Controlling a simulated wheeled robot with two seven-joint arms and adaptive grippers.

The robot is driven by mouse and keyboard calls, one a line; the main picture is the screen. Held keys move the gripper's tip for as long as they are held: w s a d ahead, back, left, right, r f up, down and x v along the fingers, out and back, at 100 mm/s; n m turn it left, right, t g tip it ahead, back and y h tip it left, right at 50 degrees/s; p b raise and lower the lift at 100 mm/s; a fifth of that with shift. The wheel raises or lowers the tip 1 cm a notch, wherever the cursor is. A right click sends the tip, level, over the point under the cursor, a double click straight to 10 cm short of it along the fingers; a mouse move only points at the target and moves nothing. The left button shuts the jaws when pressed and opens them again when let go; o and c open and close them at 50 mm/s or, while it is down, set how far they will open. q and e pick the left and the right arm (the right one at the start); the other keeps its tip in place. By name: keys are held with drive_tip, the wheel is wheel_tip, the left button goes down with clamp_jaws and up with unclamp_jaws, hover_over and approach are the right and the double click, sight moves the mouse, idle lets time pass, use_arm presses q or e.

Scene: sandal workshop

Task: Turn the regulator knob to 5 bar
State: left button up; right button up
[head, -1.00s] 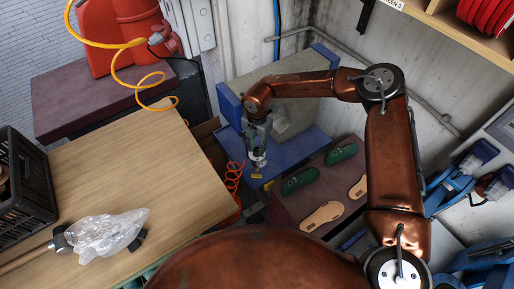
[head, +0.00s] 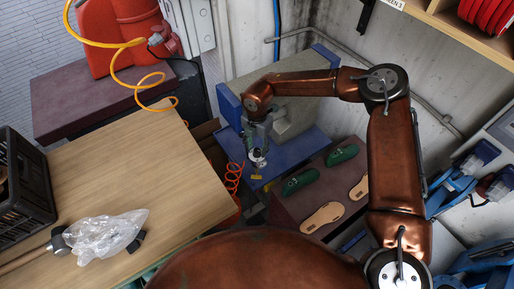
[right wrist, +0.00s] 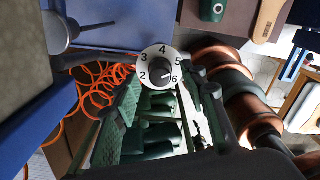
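The regulator's white dial (right wrist: 152,54) faces the right wrist camera, with numbers 2 to 6 readable around a dark knob (right wrist: 162,71). A light mark on the knob seems to point to the right, near 6; its exact reading is unclear. The dial also shows in the head view (head: 257,160), small, above a blue surface. My right gripper (head: 257,146) is just above it in the head view. In the right wrist view, its dark fingers (right wrist: 138,70) stand apart on either side of the dial, with nothing held. My left gripper is not in view.
Orange coiled hose (head: 234,176) hangs beside the regulator. A grey and blue machine (head: 296,118) stands close behind. Green and tan sole shapes (head: 323,216) lie on a dark surface to the right. The wooden table (head: 130,170) is at the left.

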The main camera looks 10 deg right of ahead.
sight(257, 150)
wheel_tip(257, 150, up, 11)
idle(0.3)
idle(0.5)
